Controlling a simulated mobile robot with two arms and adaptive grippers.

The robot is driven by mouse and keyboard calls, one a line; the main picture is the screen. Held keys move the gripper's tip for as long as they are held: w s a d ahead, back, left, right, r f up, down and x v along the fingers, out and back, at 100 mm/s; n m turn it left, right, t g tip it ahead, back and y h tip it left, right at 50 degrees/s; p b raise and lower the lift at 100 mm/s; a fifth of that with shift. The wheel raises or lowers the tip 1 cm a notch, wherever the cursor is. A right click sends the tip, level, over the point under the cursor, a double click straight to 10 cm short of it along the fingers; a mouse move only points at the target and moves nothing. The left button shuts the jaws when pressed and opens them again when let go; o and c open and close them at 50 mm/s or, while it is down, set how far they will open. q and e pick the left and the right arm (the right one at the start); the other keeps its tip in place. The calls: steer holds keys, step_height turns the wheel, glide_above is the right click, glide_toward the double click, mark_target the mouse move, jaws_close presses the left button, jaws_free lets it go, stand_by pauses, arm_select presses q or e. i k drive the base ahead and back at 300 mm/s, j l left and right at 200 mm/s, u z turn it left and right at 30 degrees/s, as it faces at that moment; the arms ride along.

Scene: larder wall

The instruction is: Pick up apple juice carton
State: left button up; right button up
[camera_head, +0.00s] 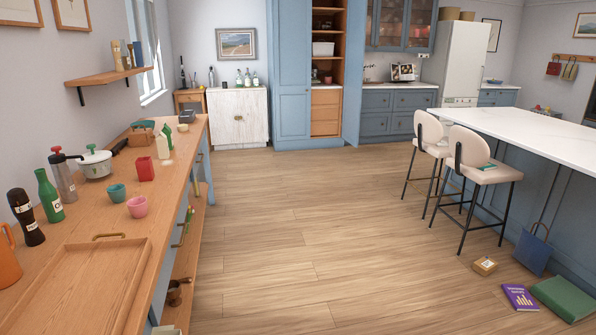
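No carton can be read as apple juice at this size. On the wooden counter (186,160) at the left, a pale carton or bottle (162,146) stands upright with a green-and-white one (168,134) just behind it. A small red box-like item (145,167) stands nearer, behind a pink cup (137,206). Neither of my grippers shows in the head view.
A wooden tray (128,285), dark bottle (25,218), green bottle (49,196), white pot (95,163) and teal cup (116,192) are on the counter. The middle floor (300,220) is clear. Stools (481,170), a purple book (520,297) and green box (563,298) are right.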

mark_target(166, 130)
steer(key=i+u, duration=0.1)
steer(key=i, duration=0.4)
steer(key=i+l+u, duration=0.1)
steer(key=i, duration=0.35)
steer(key=i+l, duration=0.15)
steer(key=i, duration=0.35)
steer(key=i+l+u, duration=0.15)
steer(key=i, duration=0.35)
